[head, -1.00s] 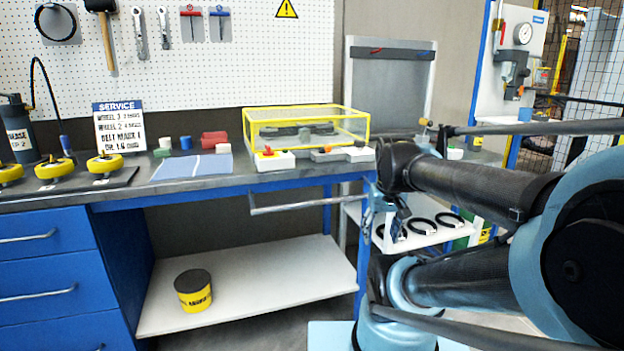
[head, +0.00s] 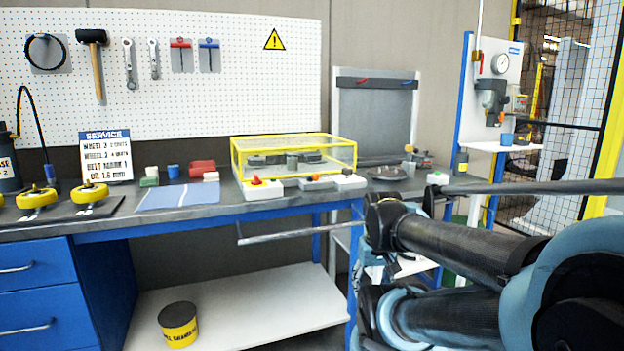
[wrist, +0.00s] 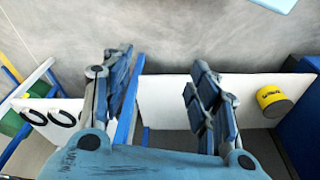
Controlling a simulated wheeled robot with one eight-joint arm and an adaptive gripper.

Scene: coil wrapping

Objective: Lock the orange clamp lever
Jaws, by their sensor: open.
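A small orange part (head: 312,178), perhaps the orange clamp lever, sits low at the front of the yellow-framed clear box (head: 345,158) on the workbench. It is too small to tell how it is turned. A red knob (head: 256,181) on a white block is to its left. My gripper (wrist: 163,75) is open and empty in the wrist view, its two blue-grey fingers spread wide above the lower shelf and floor. It is well apart from the box. In the head view my arm is at the right, below and right of the box.
The workbench (head: 215,212) carries a service sign (head: 106,156), yellow wheels (head: 90,193) and a blue mat (head: 178,196). A grey rail (head: 285,234) juts out along its front. A yellow tub (head: 178,325) stands on the lower white shelf (head: 255,300).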

